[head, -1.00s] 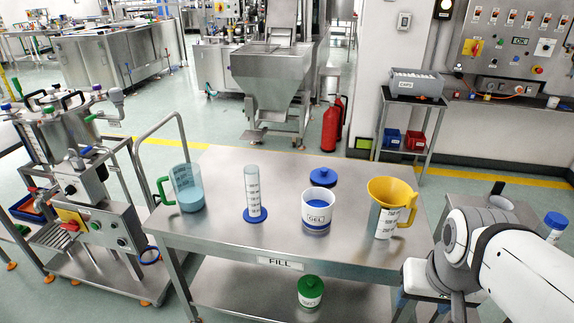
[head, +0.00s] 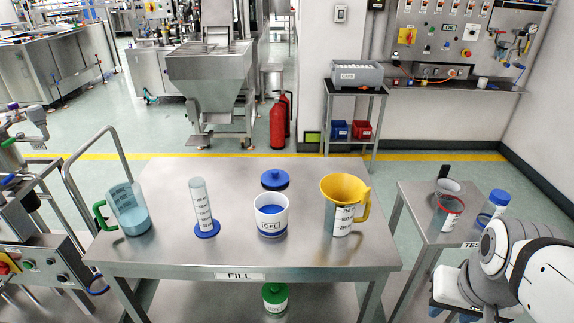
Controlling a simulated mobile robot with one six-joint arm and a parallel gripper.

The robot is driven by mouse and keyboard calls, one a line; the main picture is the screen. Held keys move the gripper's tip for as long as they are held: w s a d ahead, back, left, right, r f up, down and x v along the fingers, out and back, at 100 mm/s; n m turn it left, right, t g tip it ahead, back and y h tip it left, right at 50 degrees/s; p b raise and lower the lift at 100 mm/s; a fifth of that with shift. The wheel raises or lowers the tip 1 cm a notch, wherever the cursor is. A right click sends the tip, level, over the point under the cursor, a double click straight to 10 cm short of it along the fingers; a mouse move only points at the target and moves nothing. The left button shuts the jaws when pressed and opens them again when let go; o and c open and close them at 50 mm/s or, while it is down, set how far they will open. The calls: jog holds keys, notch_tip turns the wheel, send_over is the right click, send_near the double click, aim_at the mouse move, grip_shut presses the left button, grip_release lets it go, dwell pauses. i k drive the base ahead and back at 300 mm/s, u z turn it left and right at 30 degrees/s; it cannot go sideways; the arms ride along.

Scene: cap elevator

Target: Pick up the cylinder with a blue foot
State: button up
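The cylinder with a blue foot (head: 202,208) stands upright on the steel table marked FILL (head: 160,250). It is a tall, clear measuring cylinder with printed marks and a flat, round blue base. It stands between a green-handled beaker and a white tub. Nothing touches it. My arm shows at the lower right, well away from the cylinder.
Left of the cylinder is a beaker with a green handle (head: 128,209). To its right are a white GEL tub (head: 270,214), a blue lid (head: 275,179) and a yellow-topped jug (head: 344,204). A side table (head: 425,225) holds cups and a blue-capped jar (head: 493,207).

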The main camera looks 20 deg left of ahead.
aim_at(206, 227)
jog(key=z, duration=1.25)
jog(key=k, duration=1.85)
jog(key=u, duration=1.8)
jog(key=i, duration=1.5)
jog(key=u, duration=0.1)
